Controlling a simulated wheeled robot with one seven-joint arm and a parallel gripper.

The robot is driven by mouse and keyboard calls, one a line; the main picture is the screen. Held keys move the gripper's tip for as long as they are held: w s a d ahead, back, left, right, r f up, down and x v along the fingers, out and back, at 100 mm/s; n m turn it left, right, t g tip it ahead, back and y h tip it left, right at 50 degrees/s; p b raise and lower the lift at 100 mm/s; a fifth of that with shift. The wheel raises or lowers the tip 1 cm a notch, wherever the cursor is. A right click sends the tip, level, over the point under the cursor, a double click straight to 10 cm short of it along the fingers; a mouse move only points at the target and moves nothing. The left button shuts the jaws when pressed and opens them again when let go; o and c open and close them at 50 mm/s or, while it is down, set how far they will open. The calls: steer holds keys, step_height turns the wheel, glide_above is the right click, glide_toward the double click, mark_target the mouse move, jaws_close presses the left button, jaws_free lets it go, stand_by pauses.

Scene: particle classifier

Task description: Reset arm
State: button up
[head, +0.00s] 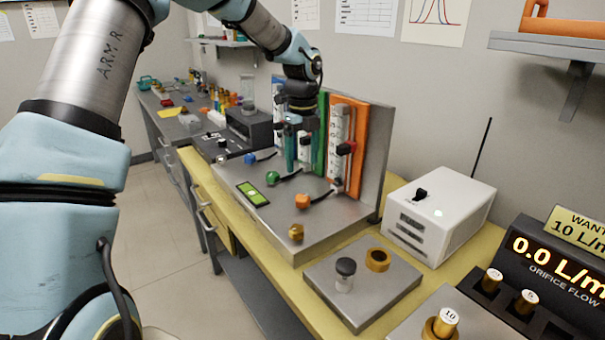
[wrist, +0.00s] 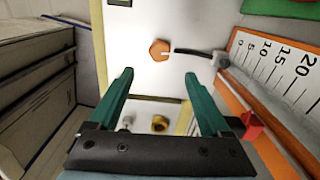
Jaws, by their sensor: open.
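My gripper (head: 297,150) is raised over the bench in front of the coloured gauge panels in the head view. In the wrist view my gripper (wrist: 158,88) shows two green fingers spread wide apart with nothing between them. Beyond the fingers, an orange hexagonal knob (wrist: 160,49) sits on the pale plate, apart from them. The same orange knob (head: 302,201) shows on the metal plate in the head view. An orange gauge panel (head: 358,150) with a white scale stands close to the right of my gripper.
A green knob (head: 272,178), a blue knob (head: 250,158) and a brass fitting (head: 296,233) stand on the metal plate. A white box (head: 440,215) and a dark flow display (head: 555,265) are at the right. The floor at left is clear.

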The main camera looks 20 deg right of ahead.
steer(key=shift+r, duration=0.2)
stand_by(0.3)
steer(key=s+a+n, duration=0.1)
steer(key=a+n, duration=1.3)
steer(key=a, duration=0.5)
steer(key=s+a+n, duration=0.5)
steer(key=a+n, duration=0.4)
steer(key=s+a+n+t, duration=0.1)
steer(key=s+a+n, duration=0.4)
steer(key=a+n, duration=0.4)
steer(key=shift+f+t, duration=0.3)
steer(key=shift+f, duration=0.1)
steer(key=shift+d, duration=0.1)
